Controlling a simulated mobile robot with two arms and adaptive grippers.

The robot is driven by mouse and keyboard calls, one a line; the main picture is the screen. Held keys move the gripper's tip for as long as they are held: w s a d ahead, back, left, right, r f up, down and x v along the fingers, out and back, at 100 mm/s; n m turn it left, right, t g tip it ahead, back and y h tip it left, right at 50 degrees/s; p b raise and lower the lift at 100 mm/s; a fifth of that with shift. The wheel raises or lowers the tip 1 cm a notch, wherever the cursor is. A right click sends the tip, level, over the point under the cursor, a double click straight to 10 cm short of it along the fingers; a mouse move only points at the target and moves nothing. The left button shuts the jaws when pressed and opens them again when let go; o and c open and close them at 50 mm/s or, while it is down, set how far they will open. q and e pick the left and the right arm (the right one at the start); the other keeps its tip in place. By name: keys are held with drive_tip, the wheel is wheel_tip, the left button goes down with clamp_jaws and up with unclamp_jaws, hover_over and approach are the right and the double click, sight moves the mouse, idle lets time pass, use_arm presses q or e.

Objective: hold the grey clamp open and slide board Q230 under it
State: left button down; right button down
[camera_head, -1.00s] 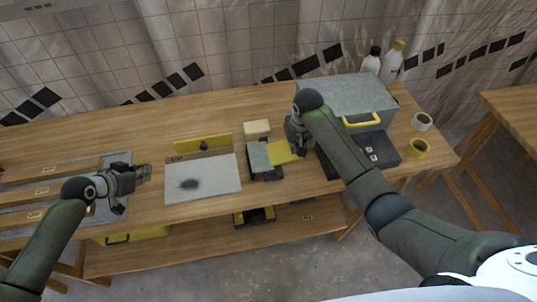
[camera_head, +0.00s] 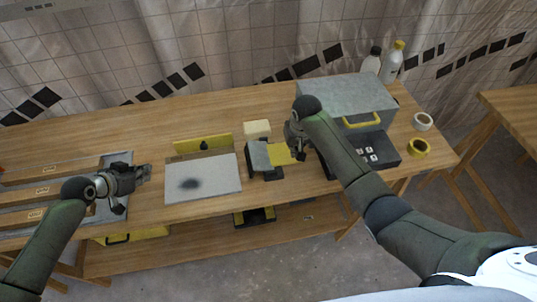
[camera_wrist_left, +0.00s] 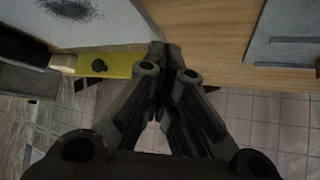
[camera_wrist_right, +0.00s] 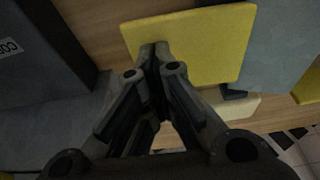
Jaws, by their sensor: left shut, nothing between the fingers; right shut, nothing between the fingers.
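A pale grey board (camera_head: 207,183) with a dark smudge lies flat on the bench; I cannot read any label on it. It also shows in the left wrist view (camera_wrist_left: 85,12). The grey clamp (camera_head: 257,155) stands to its right, apart from it, with a yellow plate (camera_head: 279,154) on its right side. My right gripper (camera_head: 300,156) is shut and empty at the yellow plate; in the right wrist view its tips overlap the plate (camera_wrist_right: 205,45), and contact is unclear. My left gripper (camera_head: 147,173) is shut and empty, left of the board.
A yellow strip (camera_head: 202,145) with a black knob stands behind the board. A cream block (camera_head: 257,129) sits behind the clamp. A grey box (camera_head: 345,97) with a yellow handle stands right, and a tray (camera_head: 90,215) of wooden pieces lies left. Tape rolls (camera_head: 418,148) lie far right.

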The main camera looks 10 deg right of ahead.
use_arm(q)
drive_tip(key=shift+f, duration=0.15)
drive_tip(key=shift+f, duration=2.4)
drive_tip(key=shift+d, duration=0.2)
